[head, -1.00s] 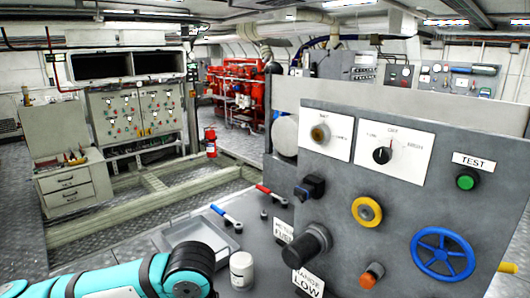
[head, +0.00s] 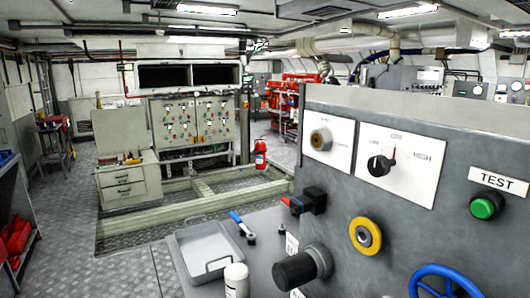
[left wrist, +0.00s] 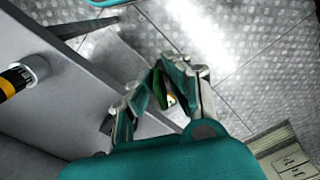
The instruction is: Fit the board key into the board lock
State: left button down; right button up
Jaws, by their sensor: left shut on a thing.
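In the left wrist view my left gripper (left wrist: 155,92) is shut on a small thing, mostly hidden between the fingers. A dark green part (left wrist: 159,84) and a light yellowish spot show there; I cannot tell for sure that it is the board key. My left arm and right gripper are not in the head view. The grey control panel (head: 420,230) stands at the right. It carries a white plate with a brown round fitting (head: 321,139) and a plate with a black rotary knob (head: 379,165). I cannot tell which fitting is the board lock.
The panel also has a yellow ring knob (head: 365,236), a green button (head: 486,206), a blue handwheel (head: 444,283) and a thick black knob (head: 303,266). A grey tray (head: 207,250), a blue-handled tool (head: 242,225) and a white jar (head: 236,281) are on the bench.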

pick_arm(q)
jog(key=w+d+f+n+g+y+b, duration=0.1)
jog(key=w+d+f+n+g+y, duration=0.15)
jog(key=w+d+n, duration=0.35)
jog(key=w+r+n+g, duration=0.1)
jog(key=w+r+n, duration=0.1)
jog(key=n, duration=0.1)
jog(key=w+d+r+n+g+h, duration=0.1)
jog(key=w+r+n, duration=0.1)
jog(key=n, duration=0.1)
jog(key=w+d+r+n+g+h, duration=0.1)
jog(key=r+n, duration=0.1)
jog(key=n, duration=0.1)
jog(key=shift+w+r+p, duration=0.3)
jog(key=shift+w+p, duration=0.1)
jog(key=w+d+r+n+t+h+p, duration=0.1)
jog(key=w+d+r+n+t+h, duration=0.1)
jog(key=w+r+n+t+h, duration=0.3)
jog(key=w+d+r+n+t+h+p, duration=0.1)
jog(key=w+r+n+t+h, duration=0.4)
jog(key=r+n, duration=0.8)
jog(key=w+d+r+n+t+h+p, duration=0.1)
jog(key=w+r+n+t+h, duration=0.4)
jog(key=r, duration=1.7)
jog(key=w+d+n, duration=0.1)
jog(key=n, duration=0.2)
jog(key=shift+d+r+n+h+p, duration=0.3)
jog(key=shift+d+n+h+p, duration=0.05)
jog(key=shift+n, duration=0.05)
jog(key=shift+t, duration=0.35)
